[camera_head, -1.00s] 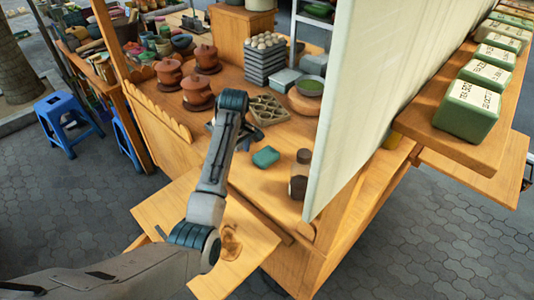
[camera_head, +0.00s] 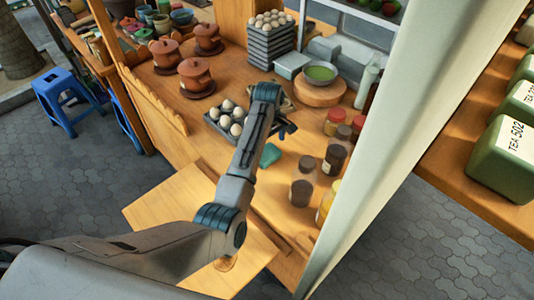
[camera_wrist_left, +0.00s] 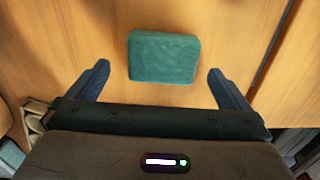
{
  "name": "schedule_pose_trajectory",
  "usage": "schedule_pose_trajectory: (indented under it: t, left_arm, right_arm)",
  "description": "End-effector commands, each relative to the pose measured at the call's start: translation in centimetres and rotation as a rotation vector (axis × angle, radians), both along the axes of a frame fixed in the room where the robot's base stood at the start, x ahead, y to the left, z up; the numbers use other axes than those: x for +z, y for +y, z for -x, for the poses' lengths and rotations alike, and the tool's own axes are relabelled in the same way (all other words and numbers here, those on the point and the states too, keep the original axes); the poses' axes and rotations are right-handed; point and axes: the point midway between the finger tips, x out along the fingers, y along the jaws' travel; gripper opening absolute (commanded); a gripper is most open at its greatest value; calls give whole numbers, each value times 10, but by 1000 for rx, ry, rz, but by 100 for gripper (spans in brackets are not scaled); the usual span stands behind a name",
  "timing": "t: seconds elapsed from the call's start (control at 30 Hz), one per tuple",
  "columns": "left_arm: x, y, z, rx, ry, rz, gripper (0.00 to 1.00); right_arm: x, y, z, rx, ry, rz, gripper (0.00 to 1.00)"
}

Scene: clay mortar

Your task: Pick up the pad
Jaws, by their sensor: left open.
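The pad is a green-teal rounded block (camera_head: 269,155) lying on the wooden counter, partly hidden by my left arm in the head view. In the left wrist view the pad (camera_wrist_left: 163,57) lies flat on the wood, ahead of and roughly midway between my fingers. My left gripper (camera_wrist_left: 159,82) is open and empty, one finger to each side of the pad's near edge, with gaps on both sides. In the head view the left gripper (camera_head: 286,131) is over the counter just beyond the pad, partly hidden by its own wrist. My right gripper is not in view.
An egg tray (camera_head: 213,125) stands left of my left arm. Several jars (camera_head: 301,192) stand to the right. A green bowl (camera_head: 320,73) on a round board and clay pots (camera_head: 195,76) are farther back. A pale hanging panel (camera_head: 392,140) borders the right.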

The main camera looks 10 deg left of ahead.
Motion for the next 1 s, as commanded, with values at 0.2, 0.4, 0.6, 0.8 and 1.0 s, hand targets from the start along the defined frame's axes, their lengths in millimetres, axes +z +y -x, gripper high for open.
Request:
schedule_pose_trajectory:
  t: [0.2,0.4,0.6,0.8,1.0]
  left_arm:
    - [-29,5,2,0,5,-3,100]
    - [-48,4,2,0,2,-1,100]
    - [-49,4,2,0,1,-1,100]
    - [-49,4,2,0,1,-1,63]
    - [-48,4,1,0,1,-1,59]
  right_arm:
    - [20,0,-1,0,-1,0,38]
    - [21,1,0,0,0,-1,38]
    - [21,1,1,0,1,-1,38]
    - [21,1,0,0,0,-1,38]
    - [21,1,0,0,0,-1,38]
